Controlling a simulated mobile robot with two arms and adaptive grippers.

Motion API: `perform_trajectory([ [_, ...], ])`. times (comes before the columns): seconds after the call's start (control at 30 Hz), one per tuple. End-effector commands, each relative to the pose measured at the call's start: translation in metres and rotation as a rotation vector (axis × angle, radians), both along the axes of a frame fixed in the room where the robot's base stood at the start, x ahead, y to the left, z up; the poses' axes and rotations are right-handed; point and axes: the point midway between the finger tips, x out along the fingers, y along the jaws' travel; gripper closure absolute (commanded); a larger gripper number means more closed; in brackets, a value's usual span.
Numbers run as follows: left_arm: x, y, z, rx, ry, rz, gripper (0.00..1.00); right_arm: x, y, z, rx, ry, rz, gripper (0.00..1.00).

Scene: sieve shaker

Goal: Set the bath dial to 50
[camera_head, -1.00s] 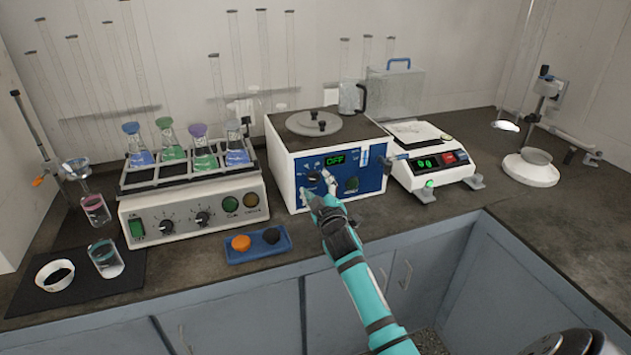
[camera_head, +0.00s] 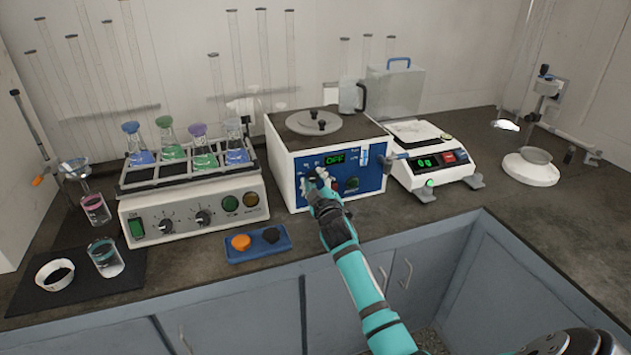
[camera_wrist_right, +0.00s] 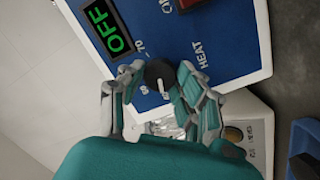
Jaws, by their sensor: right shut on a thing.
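The water bath (camera_head: 295,165) is a white box with a blue front panel (camera_head: 372,175) and a round grey lid on top. Its display (camera_head: 335,160) reads OFF in green. In the right wrist view, the black bath dial (camera_wrist_right: 160,73) with a pale pointer line sits between the fingers of my right gripper (camera_wrist_right: 155,90). The gripper is shut on the dial, and its fingers hide parts of the scale; 70 and HEAT are legible. In the head view my right gripper (camera_head: 318,186) is at the panel and covers the dial. My left gripper is not in view.
A shaker with several flasks (camera_head: 195,205) stands left of the bath, and a balance (camera_head: 430,165) stands close on its right. A blue tray (camera_head: 258,255) with orange and black stoppers lies in front. The counter at the right is mostly clear.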

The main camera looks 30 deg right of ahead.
Motion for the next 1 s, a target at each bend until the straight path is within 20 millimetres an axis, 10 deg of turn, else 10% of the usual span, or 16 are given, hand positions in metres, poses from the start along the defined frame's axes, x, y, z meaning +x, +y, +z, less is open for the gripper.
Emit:
perform_trajectory([
  [1.0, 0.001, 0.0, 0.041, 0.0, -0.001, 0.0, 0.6, 0.0, 0.0, 0.002, 0.571, -0.133, -0.002, 0.99],
])
